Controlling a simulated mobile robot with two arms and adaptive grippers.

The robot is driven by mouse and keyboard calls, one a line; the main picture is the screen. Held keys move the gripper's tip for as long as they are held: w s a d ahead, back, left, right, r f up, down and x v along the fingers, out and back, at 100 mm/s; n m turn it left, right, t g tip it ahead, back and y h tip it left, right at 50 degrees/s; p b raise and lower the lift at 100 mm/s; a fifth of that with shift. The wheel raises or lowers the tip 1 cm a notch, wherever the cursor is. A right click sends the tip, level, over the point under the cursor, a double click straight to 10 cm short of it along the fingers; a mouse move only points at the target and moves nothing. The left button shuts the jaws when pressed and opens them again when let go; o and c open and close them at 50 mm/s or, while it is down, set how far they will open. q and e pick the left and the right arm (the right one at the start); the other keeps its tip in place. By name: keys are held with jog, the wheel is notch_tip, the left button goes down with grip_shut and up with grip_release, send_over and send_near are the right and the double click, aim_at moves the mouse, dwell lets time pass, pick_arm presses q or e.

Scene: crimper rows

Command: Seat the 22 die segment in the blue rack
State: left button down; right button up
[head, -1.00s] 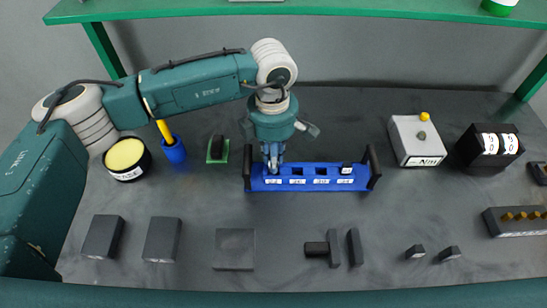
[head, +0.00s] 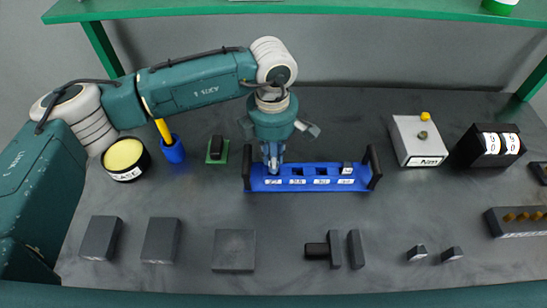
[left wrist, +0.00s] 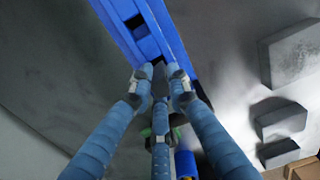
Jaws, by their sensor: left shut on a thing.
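The blue rack (head: 310,176) lies mid-table with dark end plates and a row of labelled slots. The labels are too small to read surely. My left gripper (head: 272,166) points down at the rack's left-end slot. Its fingers are shut on a small dark piece, taken to be the 22 die segment (left wrist: 159,84), mostly hidden between the fingertips in the left wrist view. I cannot tell how deep it sits in the slot. The rack (left wrist: 150,38) also shows there. My right gripper is not in view.
A green pad with a dark block (head: 217,148), a blue cup (head: 174,150) and a yellow-topped round container (head: 125,158) stand left of the rack. A grey box (head: 417,140) and a black counter box (head: 487,146) stand right. Dark blocks (head: 234,250) and small pieces (head: 417,253) lie in front.

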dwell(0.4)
pick_arm(q)
jog(key=shift+b, duration=0.45)
jog(key=shift+f+b, duration=1.4)
jog(key=shift+b, duration=0.1)
jog(key=c, duration=1.6)
grip_release()
jog(key=shift+r, duration=0.1)
notch_tip(320, 180, up, 12)
jog(key=shift+r, duration=0.1)
